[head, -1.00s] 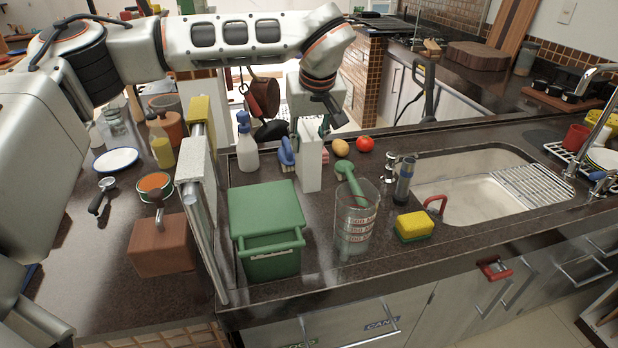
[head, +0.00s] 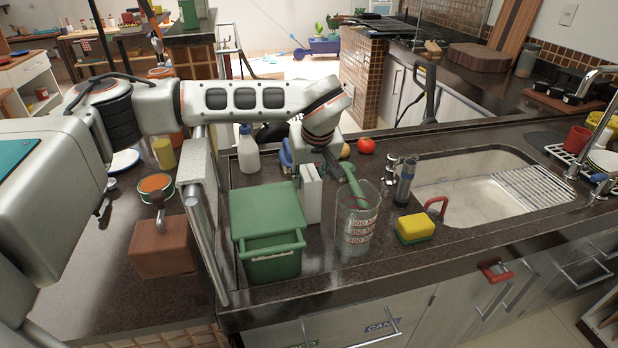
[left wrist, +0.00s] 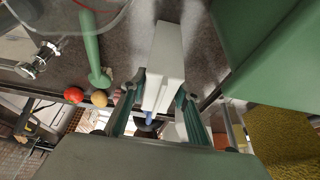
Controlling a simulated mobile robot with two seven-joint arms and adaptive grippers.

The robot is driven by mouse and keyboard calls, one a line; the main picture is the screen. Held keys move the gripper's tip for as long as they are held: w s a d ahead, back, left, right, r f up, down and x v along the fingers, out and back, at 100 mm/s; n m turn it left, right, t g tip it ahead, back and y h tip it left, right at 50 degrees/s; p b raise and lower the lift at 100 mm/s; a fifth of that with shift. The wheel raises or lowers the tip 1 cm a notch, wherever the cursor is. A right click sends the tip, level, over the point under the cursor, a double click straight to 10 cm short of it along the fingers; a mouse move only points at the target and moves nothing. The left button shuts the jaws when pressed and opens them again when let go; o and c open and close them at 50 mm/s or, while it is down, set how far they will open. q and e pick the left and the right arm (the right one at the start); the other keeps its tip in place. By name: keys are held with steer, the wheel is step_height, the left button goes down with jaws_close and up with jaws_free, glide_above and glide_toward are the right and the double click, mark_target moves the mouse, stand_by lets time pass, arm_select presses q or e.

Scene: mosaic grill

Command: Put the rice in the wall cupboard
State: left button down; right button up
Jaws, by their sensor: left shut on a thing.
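A plain white box (head: 312,197), likely the rice, is upright behind and right of the green bin in the head view. No label on it can be read. My left gripper (head: 322,162) is over its top and shut on it. In the left wrist view the white box (left wrist: 166,62) sits between the two fingers of the left gripper (left wrist: 160,86). I cannot tell whether the box touches the counter. My right gripper is out of view. No wall cupboard shows in these frames.
The green bin (head: 268,215) and a clear jug (head: 357,232) with a green utensil stand close to the box. A spray bottle (head: 248,150) is behind. A yellow sponge (head: 415,228), a tomato (head: 366,146) and the sink (head: 470,205) are to the right.

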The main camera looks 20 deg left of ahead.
arm_select(q)
steer(key=c, duration=1.5)
jaws_free()
steer(key=shift+f, duration=0.1)
